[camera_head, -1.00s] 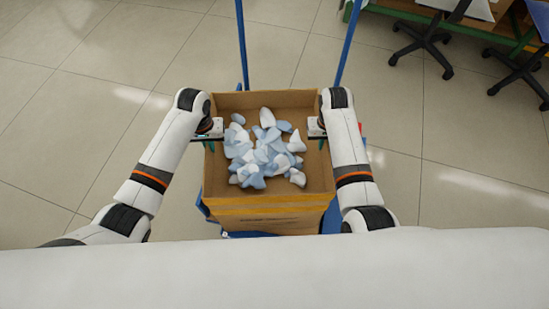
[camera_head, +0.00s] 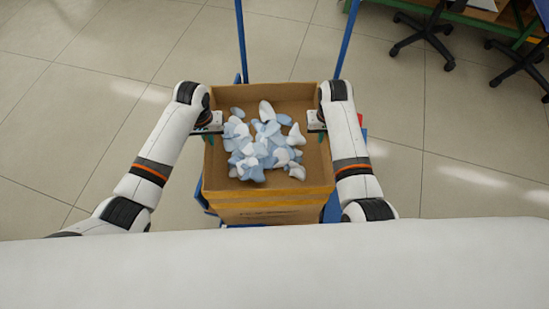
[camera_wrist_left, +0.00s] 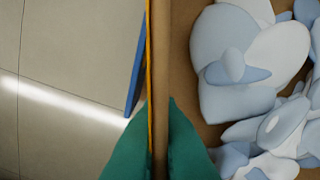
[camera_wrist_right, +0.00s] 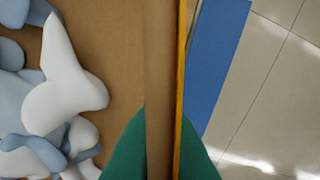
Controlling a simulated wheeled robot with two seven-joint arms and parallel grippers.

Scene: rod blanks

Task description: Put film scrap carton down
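The film scrap carton (camera_head: 268,200) is an open brown cardboard box with yellow bands, in front of me between my two arms. Light blue and white film scraps (camera_head: 262,150) lie inside it. My left gripper (camera_head: 209,135) is at the left wall; in the left wrist view its green fingers (camera_wrist_left: 160,150) are on both sides of that wall, shut on it. My right gripper (camera_head: 320,130) is at the right wall; in the right wrist view its green fingers (camera_wrist_right: 162,155) are on both sides of that wall, shut on it. The carton's underside is hidden.
A blue cart (camera_head: 333,207) shows beside and beneath the carton, with upright blue handle posts (camera_head: 347,40) behind. Black office chairs (camera_head: 425,38) and a green-edged table (camera_head: 470,18) stand at the upper right. The tiled floor (camera_head: 80,90) on the left is clear.

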